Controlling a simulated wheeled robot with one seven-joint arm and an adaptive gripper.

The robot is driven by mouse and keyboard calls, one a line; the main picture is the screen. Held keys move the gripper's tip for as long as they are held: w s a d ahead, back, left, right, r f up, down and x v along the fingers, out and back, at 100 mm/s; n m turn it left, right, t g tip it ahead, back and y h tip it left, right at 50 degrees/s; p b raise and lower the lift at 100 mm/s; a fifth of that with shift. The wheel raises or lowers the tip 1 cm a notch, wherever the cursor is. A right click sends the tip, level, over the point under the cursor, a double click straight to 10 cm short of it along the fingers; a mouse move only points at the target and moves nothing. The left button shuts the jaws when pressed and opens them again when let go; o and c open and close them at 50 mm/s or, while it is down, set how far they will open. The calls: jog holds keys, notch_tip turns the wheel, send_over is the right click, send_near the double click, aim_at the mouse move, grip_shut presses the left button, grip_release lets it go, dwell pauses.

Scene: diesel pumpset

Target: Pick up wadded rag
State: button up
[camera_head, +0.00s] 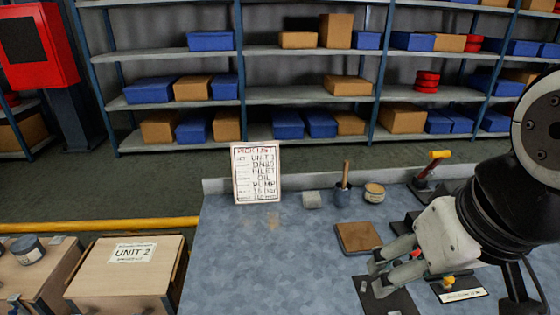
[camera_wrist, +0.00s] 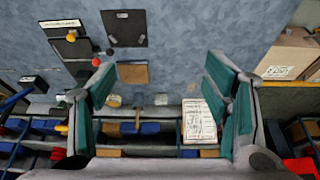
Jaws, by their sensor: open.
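I cannot make out a wadded rag for certain in either view. A small pale grey, roundish item (camera_head: 312,199) stands at the back of the blue-grey bench top (camera_head: 260,270); it could be a cloth or a roll. It also shows in the wrist view (camera_wrist: 161,100), beyond the fingers. My gripper (camera_head: 377,273) is above the bench's right part, near a dark plate (camera_head: 396,301). In the wrist view my gripper (camera_wrist: 160,68) has its fingers wide apart, with nothing between them.
A brown square pad (camera_head: 358,238), a cup with a brush (camera_head: 342,195), a tin (camera_head: 374,193) and a pick-list sign (camera_head: 257,172) are on the bench. A yellow-handled tool (camera_head: 437,157) is at right. The bench's left and middle are clear. Shelves stand behind.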

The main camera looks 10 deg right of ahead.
jog(key=w+r+m+g+b, duration=0.1)
jog(key=w+r+m+b, duration=0.25)
jog(key=w, duration=0.95)
jog(key=m+g+b, duration=0.3)
jog(key=m+b, duration=0.6)
jog(key=m, duration=0.6)
send_over(312, 195)
notch_tip(312, 195, down, 19)
jog(key=shift+n, duration=0.25)
notch_tip(312, 195, down, 9)
jog(key=shift+w+d+r, duration=0.1)
jog(key=shift+d, duration=0.05)
jog(key=shift+a+f+b, duration=0.2)
jog(key=shift+f+b, duration=0.2)
jog(key=shift+f, duration=2.25)
jog(key=c, duration=1.2)
